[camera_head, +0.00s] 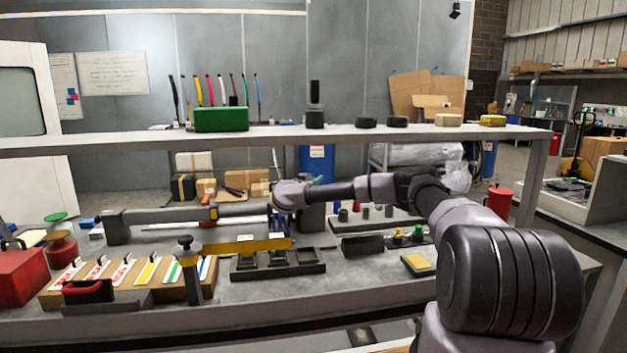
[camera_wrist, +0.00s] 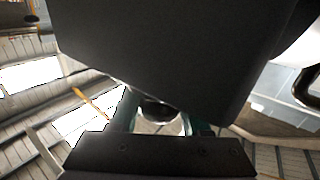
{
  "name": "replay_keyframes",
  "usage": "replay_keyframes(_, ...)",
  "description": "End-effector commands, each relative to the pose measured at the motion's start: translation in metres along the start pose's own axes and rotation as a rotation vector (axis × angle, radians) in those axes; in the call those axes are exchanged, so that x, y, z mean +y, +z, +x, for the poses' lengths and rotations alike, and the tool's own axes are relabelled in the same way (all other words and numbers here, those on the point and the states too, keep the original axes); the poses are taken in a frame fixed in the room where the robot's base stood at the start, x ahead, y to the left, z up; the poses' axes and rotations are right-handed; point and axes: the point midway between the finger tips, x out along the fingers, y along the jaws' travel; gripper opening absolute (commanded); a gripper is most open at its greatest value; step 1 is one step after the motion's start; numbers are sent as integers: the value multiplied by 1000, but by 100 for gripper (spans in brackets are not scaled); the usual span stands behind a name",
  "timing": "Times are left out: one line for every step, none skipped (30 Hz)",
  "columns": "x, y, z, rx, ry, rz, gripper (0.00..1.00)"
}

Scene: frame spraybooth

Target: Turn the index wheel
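My gripper (camera_head: 279,213) is on the far side of the bench, left of centre in the head view, at the end of my outstretched arm. It is small there and partly hidden by my wrist. In the wrist view its two teal fingers (camera_wrist: 160,118) stand apart, one on each side of a dark round part (camera_wrist: 156,110). This may be the index wheel or its knob; I cannot tell which. A large dark block (camera_wrist: 165,50) fills the upper middle close to the fingertips. Whether the fingers touch the round part is not clear. The index wheel cannot be made out in the head view.
A yellow bar (camera_head: 245,244) and a dark post (camera_head: 188,270) stand in front of my gripper. A dark slotted tray (camera_head: 278,264) lies nearby. A shelf (camera_head: 270,137) runs above the bench. A red box (camera_head: 18,278) and labelled bins (camera_head: 130,285) are at left.

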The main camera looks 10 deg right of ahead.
Motion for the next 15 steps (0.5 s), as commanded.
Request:
replay_keyframes(0,0,0,0,0,0,23)
replay_keyframes(0,0,0,0,0,0,12)
replay_keyframes(0,0,0,0,0,0,0)
replay_keyframes(0,0,0,0,0,0,0)
replay_keyframes(0,0,0,0,0,0,0)
replay_keyframes(0,0,0,0,-1,0,0)
replay_keyframes(0,0,0,0,-2,0,0)
replay_keyframes(0,0,0,0,-4,0,0)
replay_keyframes(0,0,0,0,-8,0,0)
replay_keyframes(0,0,0,-1,-13,0,0)
replay_keyframes(0,1,0,-1,-19,-1,0)
replay_keyframes(0,1,0,-1,-29,0,0)
replay_keyframes(0,1,0,-1,-39,0,0)
replay_keyframes(0,1,0,-1,-50,0,0)
replay_keyframes(-1,1,0,-2,-68,1,0)
